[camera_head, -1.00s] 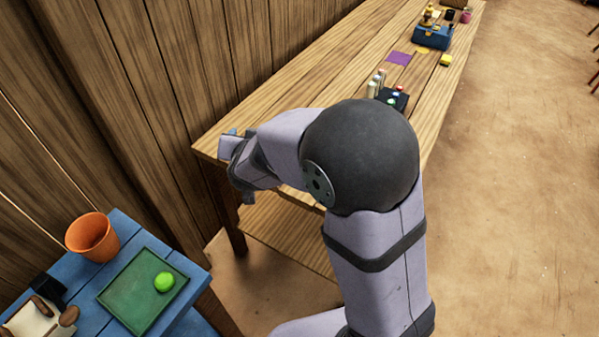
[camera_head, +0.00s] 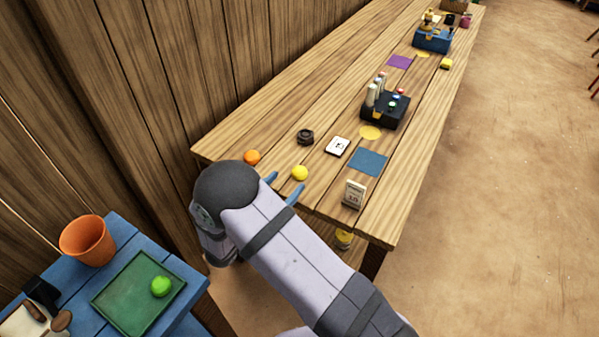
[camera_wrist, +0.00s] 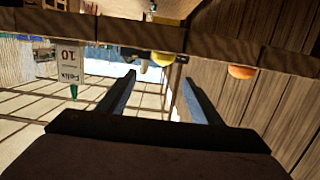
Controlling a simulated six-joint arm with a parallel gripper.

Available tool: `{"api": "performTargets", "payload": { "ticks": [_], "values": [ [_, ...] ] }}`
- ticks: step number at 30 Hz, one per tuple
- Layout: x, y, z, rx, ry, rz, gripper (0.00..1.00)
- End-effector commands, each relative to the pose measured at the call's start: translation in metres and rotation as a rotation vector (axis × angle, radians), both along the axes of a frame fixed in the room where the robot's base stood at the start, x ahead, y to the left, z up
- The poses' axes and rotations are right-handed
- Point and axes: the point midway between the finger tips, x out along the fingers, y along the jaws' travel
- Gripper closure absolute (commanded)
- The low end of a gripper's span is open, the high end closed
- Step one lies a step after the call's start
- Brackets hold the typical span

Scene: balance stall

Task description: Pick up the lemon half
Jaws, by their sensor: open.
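A yellow rounded thing, which looks like the lemon half (camera_head: 300,173), rests near the front edge of the wooden table (camera_head: 225,140). My gripper (camera_head: 286,182) is open and empty at that edge, its blue fingers pointing toward the yellow thing. In the wrist view my gripper (camera_wrist: 159,77) has its two fingers spread. The lemon half (camera_wrist: 163,58) shows beyond and between the fingertips, apart from them, partly cut off by the table edge.
An orange rounded thing (camera_head: 252,157) sits left of the lemon half. A card stand (camera_head: 354,194) is to its right. The table edge (camera_wrist: 150,35) crosses the wrist view.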

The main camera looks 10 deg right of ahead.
Motion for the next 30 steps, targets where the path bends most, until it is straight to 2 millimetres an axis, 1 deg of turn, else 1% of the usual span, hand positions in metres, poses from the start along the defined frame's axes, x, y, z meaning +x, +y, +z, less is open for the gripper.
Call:
{"api": "performTargets", "payload": {
  "ticks": [1,2,6,11,18,23,26,30],
  "values": [
    [0.000,0.000,-0.008,-0.001,0.001,0.000,0.41],
    [0.000,0.000,-0.011,0.000,0.000,0.000,0.41],
    [0.000,0.000,-0.018,0.001,-0.001,0.001,0.41],
    [0.003,-0.003,-0.018,0.001,-0.001,0.000,0.41],
    [0.015,-0.015,-0.021,0.001,0.000,-0.001,0.41],
    [0.017,-0.016,-0.021,0.002,-0.001,0.001,0.41],
    [0.023,-0.021,-0.021,0.003,-0.001,-0.001,0.41],
    [0.036,-0.033,-0.022,0.002,0.000,-0.003,0.41]
  ]
}}
